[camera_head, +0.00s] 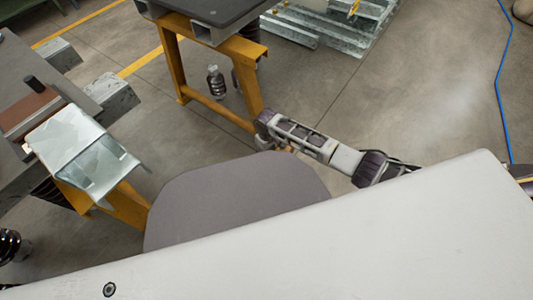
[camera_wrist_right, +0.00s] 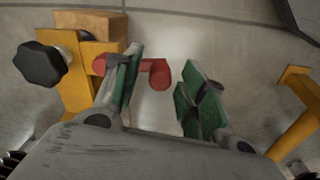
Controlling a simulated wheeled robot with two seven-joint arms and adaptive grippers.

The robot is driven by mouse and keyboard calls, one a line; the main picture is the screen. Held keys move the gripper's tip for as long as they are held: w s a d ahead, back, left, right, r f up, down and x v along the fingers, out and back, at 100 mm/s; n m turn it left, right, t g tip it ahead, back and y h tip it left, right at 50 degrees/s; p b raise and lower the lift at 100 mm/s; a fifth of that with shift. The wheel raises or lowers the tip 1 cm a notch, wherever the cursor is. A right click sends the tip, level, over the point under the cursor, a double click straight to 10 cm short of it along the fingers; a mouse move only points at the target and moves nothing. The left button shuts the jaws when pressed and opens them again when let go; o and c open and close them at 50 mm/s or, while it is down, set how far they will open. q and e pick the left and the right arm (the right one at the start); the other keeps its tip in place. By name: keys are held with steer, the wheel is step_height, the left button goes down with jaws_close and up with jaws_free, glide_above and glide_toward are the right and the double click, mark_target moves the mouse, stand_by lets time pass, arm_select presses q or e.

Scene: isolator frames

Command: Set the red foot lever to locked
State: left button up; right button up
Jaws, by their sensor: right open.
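The red foot lever (camera_wrist_right: 160,74) shows in the right wrist view as a short red bar with a rounded end. It sticks out to the right from a yellow bracket (camera_wrist_right: 76,87). My right gripper (camera_wrist_right: 164,62) is open, with green-padded fingers. The left finger crosses in front of the lever and hides its middle. The lever's rounded end appears between the two fingers. I cannot tell whether the finger touches it. In the head view my right arm reaches in from the right, and the lever is not visible there. My left gripper is not in view.
A black knob (camera_wrist_right: 41,64) sits left of the bracket. Another yellow leg (camera_wrist_right: 301,97) stands at the right. Floor at right is mostly clear.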

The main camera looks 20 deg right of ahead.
steer(key=shift+f, duration=0.15)
jaws_close()
stand_by(0.4)
